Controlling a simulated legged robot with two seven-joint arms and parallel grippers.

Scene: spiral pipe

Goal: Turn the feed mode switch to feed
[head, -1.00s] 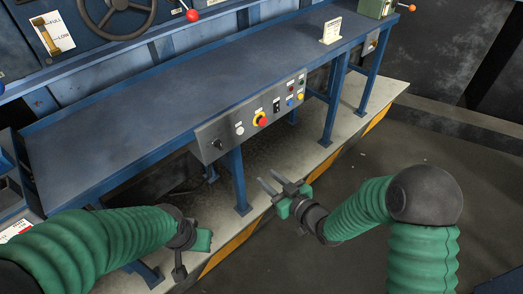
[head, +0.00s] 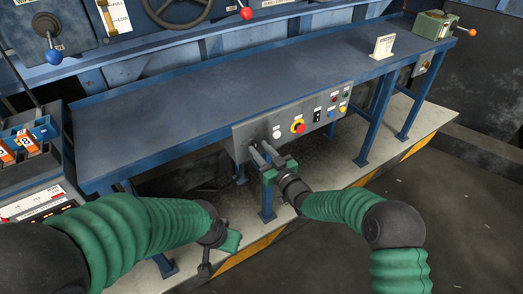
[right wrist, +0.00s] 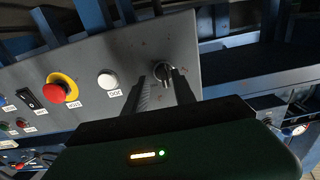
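The feed mode switch appears to be the dark rotary knob (right wrist: 165,73) at the end of the grey control panel (right wrist: 85,65) in the right wrist view; its label is not readable. My right gripper (right wrist: 158,78) is open. Its two fingers are on either side of the knob, at or just short of it; I cannot tell whether they touch it. In the head view my right gripper (head: 258,149) is in front of the panel's left end and mostly hides the knob. My left gripper (head: 222,243) hangs low in front of the bench, away from the panel; its opening is unclear.
Beside the knob are a white button (right wrist: 108,79) and a red emergency stop (right wrist: 63,88) on yellow. Further along are a black rocker switch (head: 317,116) and small coloured buttons. The blue bench (head: 200,110) overhangs the panel. A bench leg (head: 266,205) stands below.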

